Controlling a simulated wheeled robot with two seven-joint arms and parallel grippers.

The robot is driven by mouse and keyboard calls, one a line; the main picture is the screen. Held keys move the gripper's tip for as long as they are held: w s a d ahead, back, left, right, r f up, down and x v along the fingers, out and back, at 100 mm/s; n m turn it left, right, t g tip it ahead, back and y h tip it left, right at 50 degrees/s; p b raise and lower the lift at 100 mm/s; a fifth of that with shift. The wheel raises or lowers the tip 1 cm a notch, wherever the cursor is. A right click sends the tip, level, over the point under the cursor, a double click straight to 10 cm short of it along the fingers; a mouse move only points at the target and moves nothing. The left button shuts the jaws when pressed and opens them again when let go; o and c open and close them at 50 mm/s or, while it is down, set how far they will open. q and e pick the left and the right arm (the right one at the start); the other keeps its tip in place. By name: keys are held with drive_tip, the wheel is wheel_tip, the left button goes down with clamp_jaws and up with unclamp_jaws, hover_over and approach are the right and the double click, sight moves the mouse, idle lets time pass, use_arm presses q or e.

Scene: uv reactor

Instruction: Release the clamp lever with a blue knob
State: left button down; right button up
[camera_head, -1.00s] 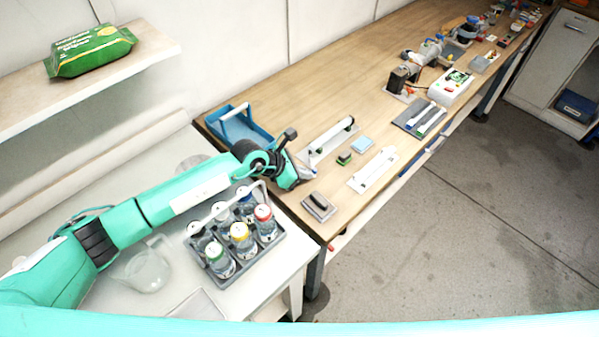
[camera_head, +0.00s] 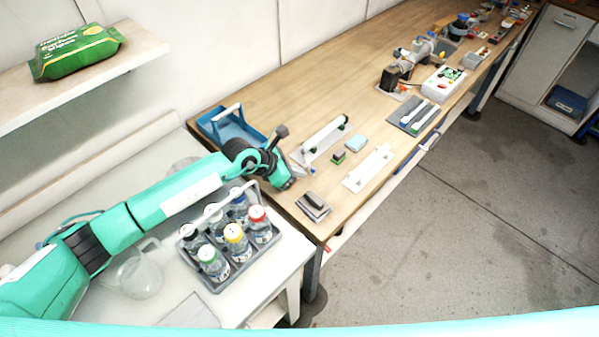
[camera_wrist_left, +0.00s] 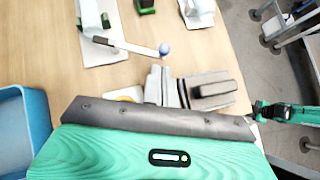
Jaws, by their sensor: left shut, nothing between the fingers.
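The clamp lever's blue knob (camera_wrist_left: 164,49) shows in the left wrist view at the end of a pale lever arm (camera_wrist_left: 130,45). The arm runs left to a white clamp base (camera_wrist_left: 97,18) on the wooden bench. In the head view the blue knob (camera_head: 312,170) is small, just right of my left gripper (camera_head: 290,182), near the low end of the long white base (camera_head: 325,137). In the left wrist view my left gripper (camera_wrist_left: 164,86) is shut and empty, its tips just below the knob and apart from it.
A grey block with a black handle (camera_head: 314,205) lies close to my left gripper. A blue tray (camera_head: 228,127) stands behind it. A rack of capped bottles (camera_head: 272,246) sits under my left arm. A small green block (camera_head: 338,158) and another white fixture (camera_head: 369,168) are farther right.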

use_arm(q)
drive_tip(key=b+v, duration=0.4)
drive_tip(key=v, duration=0.9)
drive_tip(key=shift+s+a+r, duration=0.15)
drive_tip(key=shift+a+r, duration=0.05)
drive_tip(key=shift+a, duration=0.05)
